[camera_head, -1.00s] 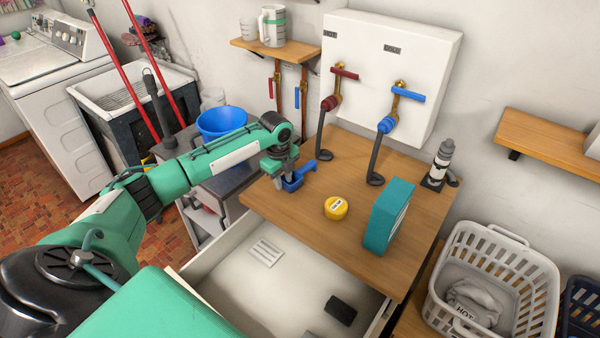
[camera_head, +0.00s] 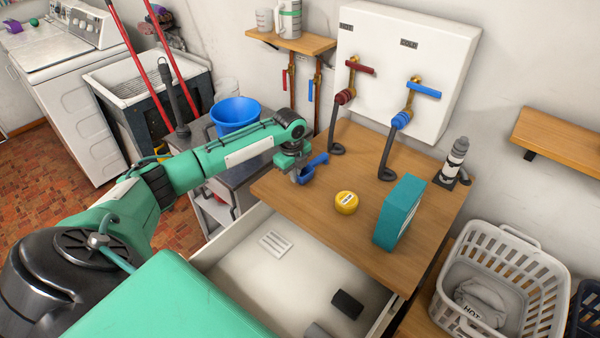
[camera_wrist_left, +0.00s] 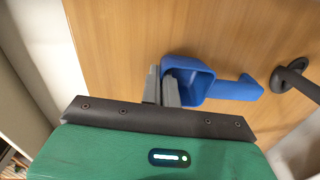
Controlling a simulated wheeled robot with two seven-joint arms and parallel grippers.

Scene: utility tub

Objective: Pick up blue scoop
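The blue scoop (camera_head: 307,173) is at the left part of the wooden top, its handle pointing right and back. My left gripper (camera_head: 299,176) is over its left end, pointing down. In the left wrist view the fingers (camera_wrist_left: 162,88) are close together on the left wall of the scoop (camera_wrist_left: 195,82), one outside and one inside the cup. The gripper looks shut on that wall. I cannot tell whether the scoop touches the wood. My right gripper is not in view.
Dark hoses (camera_head: 387,160) come down behind. An open drawer (camera_head: 290,275) is in front. A blue bucket (camera_head: 236,115) stands at left.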

